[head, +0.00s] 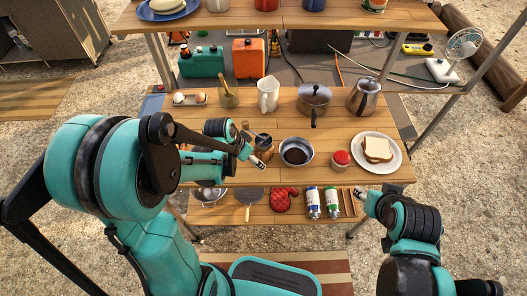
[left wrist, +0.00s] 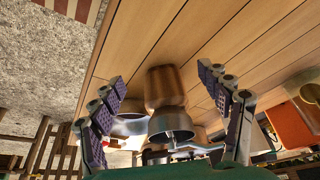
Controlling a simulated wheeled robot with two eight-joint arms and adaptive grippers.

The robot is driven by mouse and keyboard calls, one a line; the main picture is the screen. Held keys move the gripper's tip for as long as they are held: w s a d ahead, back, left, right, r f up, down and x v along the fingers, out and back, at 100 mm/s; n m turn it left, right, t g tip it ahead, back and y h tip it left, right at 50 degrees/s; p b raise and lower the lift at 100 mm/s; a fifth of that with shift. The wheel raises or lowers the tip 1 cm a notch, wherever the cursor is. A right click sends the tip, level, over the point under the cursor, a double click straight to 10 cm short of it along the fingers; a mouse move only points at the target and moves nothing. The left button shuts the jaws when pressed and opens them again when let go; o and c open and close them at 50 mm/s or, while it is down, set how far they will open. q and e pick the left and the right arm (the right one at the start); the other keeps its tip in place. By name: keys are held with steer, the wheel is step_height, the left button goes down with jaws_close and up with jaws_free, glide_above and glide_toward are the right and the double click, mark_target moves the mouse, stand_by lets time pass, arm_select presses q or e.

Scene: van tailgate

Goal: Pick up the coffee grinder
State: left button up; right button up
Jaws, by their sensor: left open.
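The coffee grinder (head: 264,146) has a round wooden body and a metal top with a crank. It stands on the wooden tabletop, left of the dark pan. My left gripper (head: 254,156) is beside its left side. In the left wrist view, the grinder's wooden body (left wrist: 165,86) and metal cup show between the spread fingers of my left gripper (left wrist: 163,77), with gaps on both sides. The left gripper is open and holds nothing. My right gripper (head: 366,200) is beyond the table's front right edge, away from the grinder; its jaw opening is unclear.
A lower shelf holds bottles and a mitt.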

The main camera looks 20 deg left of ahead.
mark_target(263, 151)
arm_select(q)
steer(key=shift+w+d, duration=0.3)
steer(key=shift+w, duration=0.2)
steer(key=w, duration=0.1)
steer(key=w+d, duration=0.1)
steer(key=w+d+b, duration=0.1)
steer(key=shift+w+d+f, duration=0.1)
steer(key=shift+w+f, duration=0.15)
steer(key=shift+w, duration=0.15)
steer(key=shift+w+f+b, duration=0.15)
steer(key=shift+f+b, duration=0.3)
steer(key=shift+f, duration=0.3)
steer(key=shift+w+d+f, duration=0.1)
steer(key=shift+w+f, duration=0.05)
steer(key=shift+f, duration=0.25)
steer(key=c, duration=1.7)
steer(key=shift+r, duration=0.1)
